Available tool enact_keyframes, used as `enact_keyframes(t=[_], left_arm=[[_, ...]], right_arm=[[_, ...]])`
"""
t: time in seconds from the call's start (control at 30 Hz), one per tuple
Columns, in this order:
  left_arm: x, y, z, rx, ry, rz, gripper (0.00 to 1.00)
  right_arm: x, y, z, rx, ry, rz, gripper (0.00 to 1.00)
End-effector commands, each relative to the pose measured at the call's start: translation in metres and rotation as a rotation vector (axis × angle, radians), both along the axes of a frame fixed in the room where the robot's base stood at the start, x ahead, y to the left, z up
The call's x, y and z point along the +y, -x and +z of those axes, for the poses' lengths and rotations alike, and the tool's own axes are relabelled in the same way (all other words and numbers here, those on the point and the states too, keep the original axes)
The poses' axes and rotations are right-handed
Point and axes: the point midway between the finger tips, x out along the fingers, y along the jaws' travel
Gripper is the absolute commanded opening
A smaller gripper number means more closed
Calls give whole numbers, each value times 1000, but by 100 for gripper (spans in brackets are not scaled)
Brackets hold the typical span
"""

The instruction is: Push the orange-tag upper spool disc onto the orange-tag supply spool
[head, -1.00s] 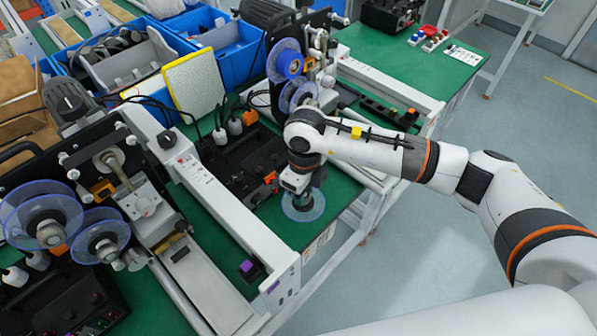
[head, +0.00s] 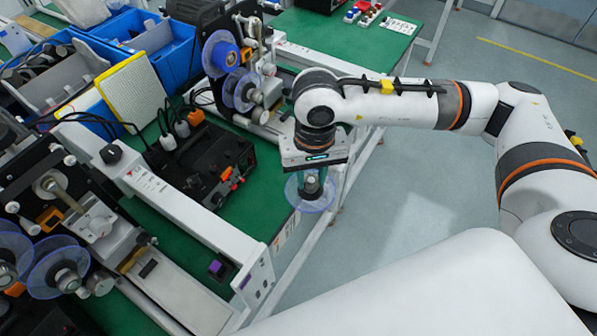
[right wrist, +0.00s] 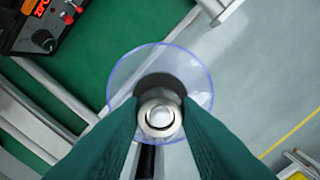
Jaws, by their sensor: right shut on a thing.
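My right gripper (head: 312,188) is shut on the upper spool disc (head: 299,199), a clear disc with a blue-violet rim and a metal hub. It is held in the air by the bench's front edge. In the right wrist view the fingertips (right wrist: 160,103) close on the hub, and the disc (right wrist: 190,66) spreads around it. A blue spool (head: 221,54) on the back machine, with a clear disc (head: 240,92) below it, stands apart, left of and behind my gripper. I cannot read an orange tag on any spool. My left gripper is out of view.
The left machine carries clear discs (head: 58,270) too. A black control box (head: 210,160) and a white rail (head: 165,190) lie between the machines on the green bench. A yellow-framed panel (head: 135,90) and blue bins (head: 165,45) stand behind. Open floor (head: 400,210) lies to the right.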

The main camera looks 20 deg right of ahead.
Motion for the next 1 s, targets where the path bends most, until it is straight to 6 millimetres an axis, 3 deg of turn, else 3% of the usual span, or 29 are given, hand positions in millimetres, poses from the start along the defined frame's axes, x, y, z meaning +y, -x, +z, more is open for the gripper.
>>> enact_keyframes(t=[0.23,0.67,1.0], left_arm=[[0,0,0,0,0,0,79],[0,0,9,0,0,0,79],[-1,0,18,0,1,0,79]], right_arm=[[-8,13,8,3,6,238,2],[46,-6,26,2,117,-55,2],[94,-23,50,50,269,-409,2]])
